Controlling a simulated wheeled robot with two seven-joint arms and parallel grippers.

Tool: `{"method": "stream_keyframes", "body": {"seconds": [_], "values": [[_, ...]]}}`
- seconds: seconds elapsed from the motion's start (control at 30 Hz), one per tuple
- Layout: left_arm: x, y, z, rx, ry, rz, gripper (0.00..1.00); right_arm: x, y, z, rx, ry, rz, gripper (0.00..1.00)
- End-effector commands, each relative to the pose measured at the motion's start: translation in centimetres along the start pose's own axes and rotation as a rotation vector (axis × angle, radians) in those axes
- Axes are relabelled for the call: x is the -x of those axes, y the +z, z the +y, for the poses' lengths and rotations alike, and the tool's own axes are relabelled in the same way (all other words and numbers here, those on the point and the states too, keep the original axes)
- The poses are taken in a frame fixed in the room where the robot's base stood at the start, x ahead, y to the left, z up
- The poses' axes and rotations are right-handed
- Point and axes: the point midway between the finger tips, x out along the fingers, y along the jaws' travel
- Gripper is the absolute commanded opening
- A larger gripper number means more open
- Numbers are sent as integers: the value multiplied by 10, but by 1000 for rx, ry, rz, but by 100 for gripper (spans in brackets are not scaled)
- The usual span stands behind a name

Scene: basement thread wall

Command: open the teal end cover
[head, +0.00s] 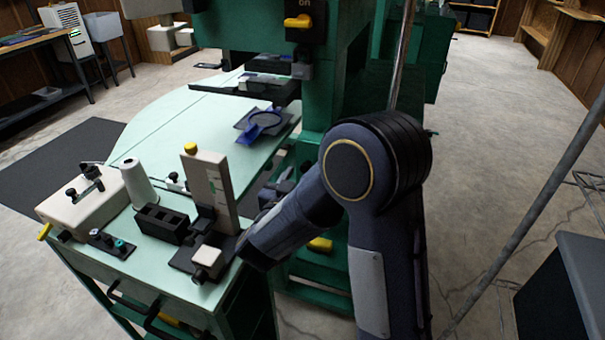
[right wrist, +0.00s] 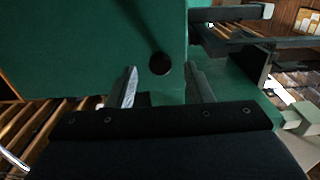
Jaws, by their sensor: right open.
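A flat dark teal panel (right wrist: 80,45), which looks like the end cover, fills the upper left of the right wrist view. It has a round dark hole (right wrist: 160,64) near its lower right corner. My right gripper (right wrist: 163,86) is open and empty, its two fingers pointing at the panel on either side of the hole. I cannot tell whether the fingertips touch the panel. In the head view my right forearm reaches down and left to the bench corner; the fingers and the panel cannot be made out there. My left gripper is not in view.
The pale green bench (head: 205,105) carries a white spool (head: 138,184), a black block (head: 163,224) and an upright beige device (head: 208,190) close to my right wrist. A green machine column stands behind my arm. Concrete floor (head: 500,130) is open at the right.

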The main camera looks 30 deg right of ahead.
Motion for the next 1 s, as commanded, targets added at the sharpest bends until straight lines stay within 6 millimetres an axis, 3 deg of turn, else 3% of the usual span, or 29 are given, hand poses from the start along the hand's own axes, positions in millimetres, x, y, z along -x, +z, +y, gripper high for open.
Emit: {"method": "stream_keyframes", "body": {"seconds": [0.2,0.47,0.8,1.0], "values": [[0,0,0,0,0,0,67,-18,0,0,0,0,-1,47],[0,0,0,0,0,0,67,-19,0,0,0,-2,0,47],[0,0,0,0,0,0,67,-19,0,0,0,-2,-1,2],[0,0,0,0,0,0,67,-19,0,0,0,-2,-1,0]]}}
